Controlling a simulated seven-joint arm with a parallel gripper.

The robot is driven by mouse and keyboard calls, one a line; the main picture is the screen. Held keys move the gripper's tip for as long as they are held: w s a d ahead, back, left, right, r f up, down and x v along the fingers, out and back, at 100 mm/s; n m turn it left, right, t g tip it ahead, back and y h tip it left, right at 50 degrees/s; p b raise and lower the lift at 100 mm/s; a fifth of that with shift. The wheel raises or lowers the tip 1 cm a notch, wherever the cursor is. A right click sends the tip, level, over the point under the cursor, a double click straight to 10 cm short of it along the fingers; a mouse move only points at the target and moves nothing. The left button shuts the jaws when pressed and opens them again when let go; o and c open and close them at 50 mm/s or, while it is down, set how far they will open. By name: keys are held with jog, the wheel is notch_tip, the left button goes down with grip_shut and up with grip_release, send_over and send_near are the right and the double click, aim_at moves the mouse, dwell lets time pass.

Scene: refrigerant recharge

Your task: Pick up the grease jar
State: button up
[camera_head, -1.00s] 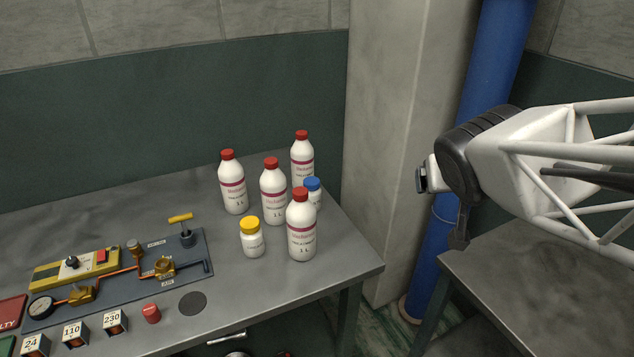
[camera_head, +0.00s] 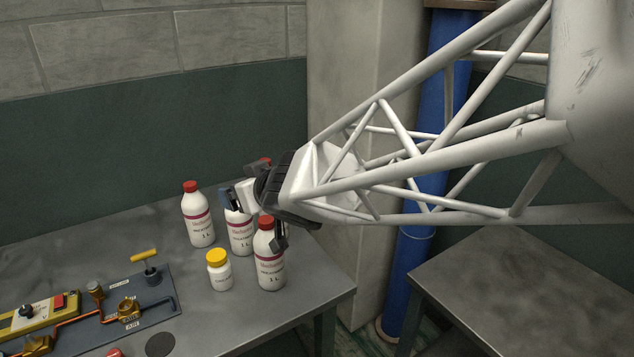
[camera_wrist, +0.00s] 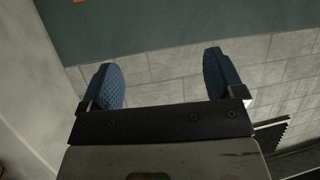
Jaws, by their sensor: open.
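Two small white jars fit the grease jar, and I cannot read their labels. The yellow-capped jar (camera_head: 219,272) stands upright at the front left of the bottle group. A blue-capped jar, seen earlier among the bottles at the right, is now hidden behind my arm. My gripper (camera_head: 254,218) is open over the bottle group, in front of the middle and right bottles in the head view. Its blue-padded fingers are spread and empty in the wrist view (camera_wrist: 163,78). No jar shows in the wrist view.
Red-capped bottles crowd the table: left (camera_head: 198,220), middle (camera_head: 240,238), front right (camera_head: 268,268), and a back one showing only its cap (camera_head: 265,161). A valve board (camera_head: 150,300) lies at left. A blue pipe (camera_head: 410,265) and a second table (camera_head: 520,290) are at right.

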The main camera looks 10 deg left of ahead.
jog(key=s+a+n+g+y, duration=0.1)
jog(key=s+a, duration=0.1)
jog(key=a, duration=0.2)
send_near(222, 260)
jog(key=shift+w+a+f, duration=0.15)
jog(key=shift+a+f, duration=0.1)
jog(key=shift+w+a, duration=0.1)
jog(key=shift+a, duration=0.05)
dwell(0.3)
jog(key=shift+x, duration=3.25)
jog(key=shift+a, duration=0.15)
jog(key=shift+x, duration=2.5)
jog(key=shift+c, duration=0.3)
